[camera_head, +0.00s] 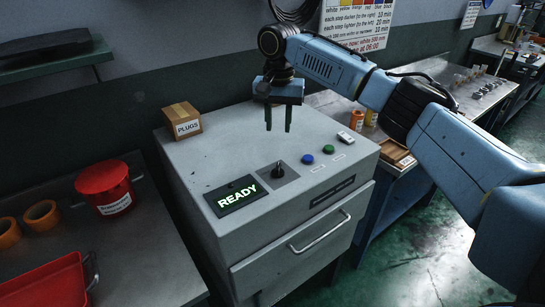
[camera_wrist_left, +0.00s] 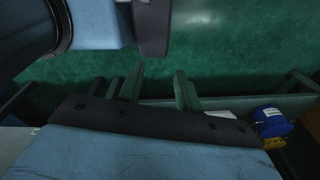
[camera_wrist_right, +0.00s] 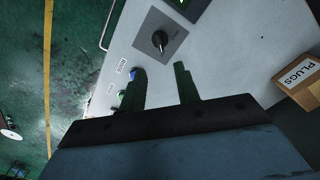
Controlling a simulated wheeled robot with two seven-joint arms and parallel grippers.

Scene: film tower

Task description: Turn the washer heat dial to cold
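The washer (camera_head: 240,146) is a grey cabinet with a sloping top and a front drawer handle. Its dial (camera_head: 279,170) is a small black knob on a dark square plate, beside a display (camera_head: 237,195) reading READY. In the right wrist view the dial (camera_wrist_right: 159,40) shows beyond the fingertips, with plate lettering too small to read. My right gripper (camera_head: 279,130) hangs above the washer top, behind the dial, fingers apart and empty; its fingers also show in the right wrist view (camera_wrist_right: 160,78). My left gripper (camera_wrist_left: 160,80) has its fingers apart and empty, over green floor; it is outside the head view.
A blue button (camera_head: 308,159) and a green button (camera_head: 328,149) sit right of the dial. A PLUGS box (camera_head: 182,121) stands at the washer's back left. A red bucket (camera_head: 105,187) stands on the left bench. A metal bench with bottles is at right.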

